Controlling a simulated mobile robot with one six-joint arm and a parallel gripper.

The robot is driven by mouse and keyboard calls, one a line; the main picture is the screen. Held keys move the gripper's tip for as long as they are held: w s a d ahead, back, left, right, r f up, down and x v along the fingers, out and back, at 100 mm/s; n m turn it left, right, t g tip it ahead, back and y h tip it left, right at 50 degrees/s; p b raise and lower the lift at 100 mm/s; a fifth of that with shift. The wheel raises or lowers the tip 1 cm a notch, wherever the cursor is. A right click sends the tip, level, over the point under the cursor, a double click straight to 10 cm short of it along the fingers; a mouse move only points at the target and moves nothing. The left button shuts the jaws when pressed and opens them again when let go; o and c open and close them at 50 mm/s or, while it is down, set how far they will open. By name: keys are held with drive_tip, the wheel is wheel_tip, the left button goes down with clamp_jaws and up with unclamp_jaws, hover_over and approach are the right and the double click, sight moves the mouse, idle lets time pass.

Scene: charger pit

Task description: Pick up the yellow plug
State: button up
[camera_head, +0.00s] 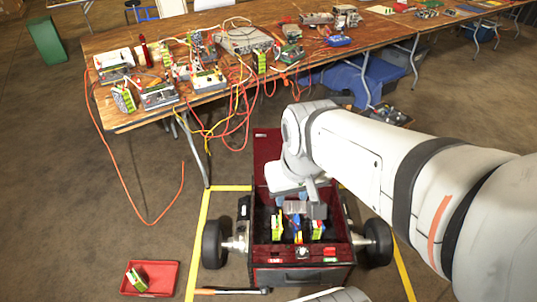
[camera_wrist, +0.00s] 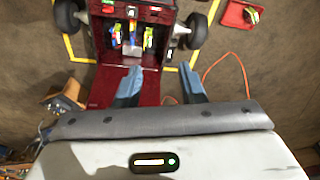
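A red box on wheels (camera_head: 301,275) holds several small upright plugs. At its left is a yellow-green plug (camera_head: 277,228), at its right another yellow-green plug (camera_head: 318,231), and between them a blue, red and yellow one (camera_head: 297,229). They also show small in the wrist view, where one yellow-green plug (camera_wrist: 149,38) stands at the right. Which one is the yellow plug I cannot tell. Another yellow-green piece (camera_head: 137,279) lies in a red tray (camera_head: 165,286). My gripper (camera_wrist: 159,78) is open and empty, its blue fingers apart, above the box's back part.
The box's raised red panel (camera_head: 266,158) is behind my gripper. Wheels (camera_head: 377,243) stand on both sides. A wooden table (camera_head: 120,42) with electronics and hanging orange cables (camera_head: 121,185) is behind. A hammer-like tool (camera_head: 232,291) lies in front.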

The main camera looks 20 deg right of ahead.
sight(300, 236)
drive_tip(key=shift+o, duration=0.2)
drive_tip(key=shift+r, duration=0.1)
